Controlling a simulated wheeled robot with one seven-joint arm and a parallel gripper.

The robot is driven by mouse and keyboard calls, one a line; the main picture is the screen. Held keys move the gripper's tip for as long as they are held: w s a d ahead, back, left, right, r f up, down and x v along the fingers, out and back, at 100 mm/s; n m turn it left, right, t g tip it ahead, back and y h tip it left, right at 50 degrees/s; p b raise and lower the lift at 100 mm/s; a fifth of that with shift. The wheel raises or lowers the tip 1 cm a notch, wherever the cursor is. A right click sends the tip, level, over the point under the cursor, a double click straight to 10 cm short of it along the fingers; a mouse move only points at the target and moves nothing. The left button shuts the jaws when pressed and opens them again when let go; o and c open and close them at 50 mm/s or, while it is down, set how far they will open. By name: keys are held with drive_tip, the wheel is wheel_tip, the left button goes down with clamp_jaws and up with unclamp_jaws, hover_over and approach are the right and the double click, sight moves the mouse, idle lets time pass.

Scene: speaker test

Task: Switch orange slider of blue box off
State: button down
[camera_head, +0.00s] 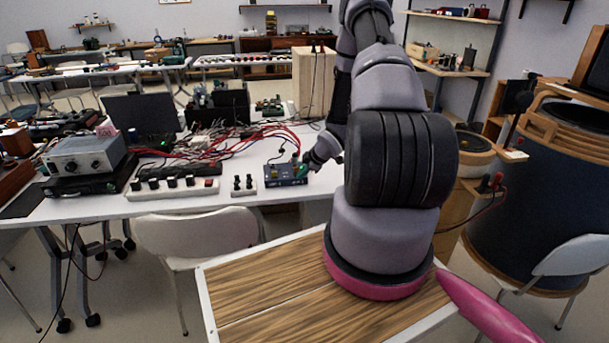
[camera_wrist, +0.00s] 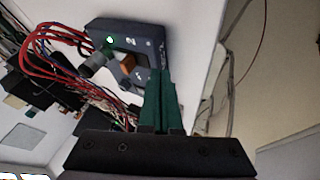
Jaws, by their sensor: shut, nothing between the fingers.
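The blue box (camera_head: 284,176) lies on the white table near its front edge in the head view. It also shows in the wrist view (camera_wrist: 115,28), tilted, with a lit green light (camera_wrist: 109,40) and grey knobs on its face. The orange slider (camera_wrist: 128,64) sits in the middle of that face. My gripper (camera_head: 303,168) is over the right side of the box. In the wrist view its green fingers (camera_wrist: 160,75) are together and empty, with their tips at the box's lower edge, beside the slider. I cannot tell whether they touch the box.
Red wires (camera_head: 260,134) lie tangled behind the box. A small white switch block (camera_head: 243,187) and a white power strip (camera_head: 172,188) stand to its left. A white chair (camera_head: 198,238) is in front of the table. A wooden box (camera_head: 314,82) stands behind.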

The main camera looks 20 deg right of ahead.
drive_tip(key=shift+s+d+r, duration=0.15)
drive_tip(key=shift+s+r, duration=0.25)
drive_tip(key=shift+r, duration=0.05)
drive_tip(key=v, duration=0.9)
